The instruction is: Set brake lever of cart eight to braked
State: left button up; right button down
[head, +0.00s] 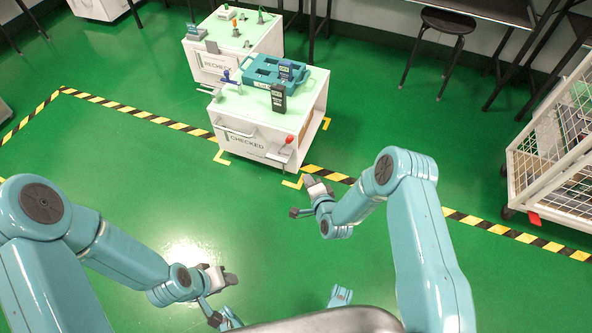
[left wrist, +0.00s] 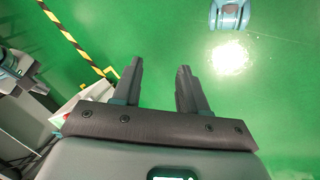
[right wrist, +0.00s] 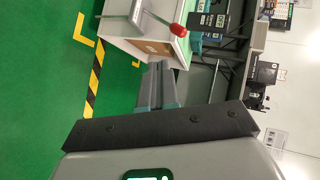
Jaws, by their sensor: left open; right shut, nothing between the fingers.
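A white cart (head: 240,158) marked CHECKED stands on the green floor at the upper middle of the head view; I cannot read a cart number. A lever with a red knob (head: 290,139) sits at its front right corner. The red knob (right wrist: 179,30) also shows at the top of the right wrist view, above and right of the fingertips. My right gripper (head: 307,200) is shut and empty, in front of the cart and apart from the lever. My left gripper (head: 222,297) is open and empty, low over the bare floor; its spread fingers (left wrist: 159,68) show in the left wrist view.
A teal case (head: 262,72) and dark handheld testers (head: 278,97) are on the cart top. Another white cart (head: 268,42) stands behind. A wire trolley (head: 545,165) is at the right, a black stool (head: 447,22) at the back. The front floor is clear.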

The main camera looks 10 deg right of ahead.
pick_arm(q)
notch_tip(320, 180, down, 14)
jog(key=w+b, duration=0.2)
jog(key=b, duration=0.9)
jog(key=shift+a+f+t, duration=0.25)
jog(key=shift+a+t, duration=0.15)
pick_arm(e)
jog(key=w+d+f+m+t+h, duration=0.1)
jog(key=w+d+f+m+t, duration=0.1)
jog(key=w+f+m+t, duration=0.3)
notch_tip(320, 180, down, 4)
jog(key=shift+f+m+t+h, duration=0.1)
jog(key=shift+m+t+h, duration=0.2)
jog(key=shift+m+t, duration=0.8)
pick_arm(q)
jog(key=shift+w, duration=0.1)
jog(key=shift+w, duration=0.1)
pick_arm(e)
jog(key=shift+w, duration=0.15)
